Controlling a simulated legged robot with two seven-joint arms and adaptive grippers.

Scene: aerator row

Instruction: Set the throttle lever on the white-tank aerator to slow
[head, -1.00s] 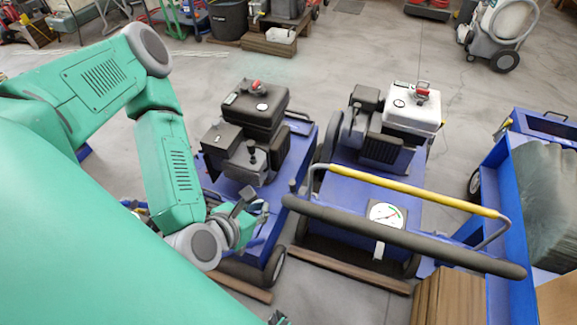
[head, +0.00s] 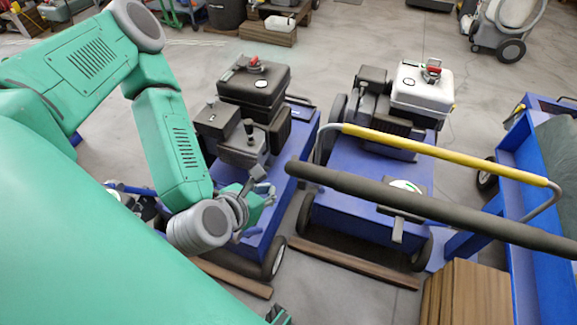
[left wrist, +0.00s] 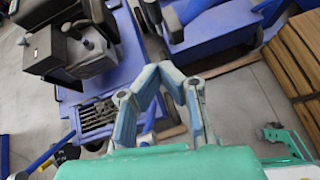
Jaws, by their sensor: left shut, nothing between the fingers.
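The white-tank aerator stands right of centre in the head view, with a white tank (head: 421,86) over a black engine and a blue deck (head: 345,204). A round dial (head: 405,186) on it is partly hidden by a dark handlebar (head: 440,210). A grey lever-like tab (head: 398,231) hangs below the dial; I cannot tell its setting. My left gripper (head: 264,190) is shut and empty, left of this aerator and beside the black-tank one. Its fingers (left wrist: 160,72) close together in the left wrist view. A green and dark piece (head: 278,316), perhaps my right gripper, barely shows at the bottom edge.
The black-tank aerator (head: 254,86) stands just left, close to my left arm. A yellow-gripped rail (head: 440,155) crosses above the white-tank aerator's deck. A blue cart (head: 540,165) and stacked boards (head: 465,295) are at right.

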